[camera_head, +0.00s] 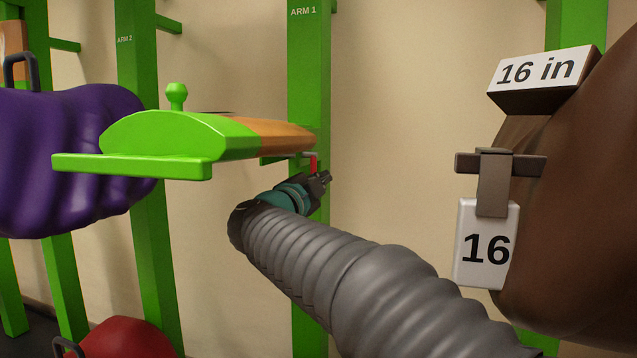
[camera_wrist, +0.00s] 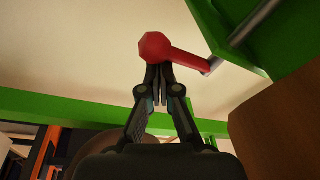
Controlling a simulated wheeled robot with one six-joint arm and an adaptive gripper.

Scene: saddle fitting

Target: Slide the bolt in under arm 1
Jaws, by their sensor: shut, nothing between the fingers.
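Arm 1 is the green and wooden saddle arm (camera_head: 185,135) reaching out from the green post (camera_head: 308,60) labelled ARM 1. The bolt's red handle (camera_head: 313,162) hangs just under the arm near the post. In the wrist view the red handle (camera_wrist: 178,54) ends in a round red knob, and the grey bolt rod (camera_wrist: 252,22) passes by a green bracket (camera_wrist: 235,45). My gripper (camera_head: 325,178) is below the arm beside the handle. In the wrist view my gripper (camera_wrist: 157,72) is shut, its tips right at the knob; I cannot tell whether they touch it.
A brown saddle (camera_head: 575,200) with a "16 in" sign (camera_head: 543,72) and a hanging "16" tag (camera_head: 486,245) fills the right side. A purple cover (camera_head: 65,155) is at the left near ARM 2's post (camera_head: 135,80). A red item (camera_head: 125,340) lies low left.

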